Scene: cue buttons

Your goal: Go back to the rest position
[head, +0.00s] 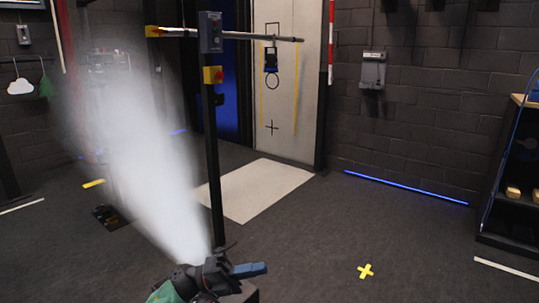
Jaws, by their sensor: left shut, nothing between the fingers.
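My left gripper (219,264) is at the bottom middle of the head view, low in front of the dark post. It is shut and empty. A green part of my arm shows below it to the left. A blue bar-like piece (248,269) sticks out to the right beside the gripper; I cannot tell whether they touch. A white plume of mist (150,140) spreads from near the gripper up to the left and hides part of the scene. My right gripper does not show.
A dark post (213,165) carries a button box (210,32) and a crossbar (262,37). Behind it lie a pale mat (262,190) and a light door panel (293,110). A shelf (512,200) stands at right. Floor around the yellow cross (365,271) is clear.

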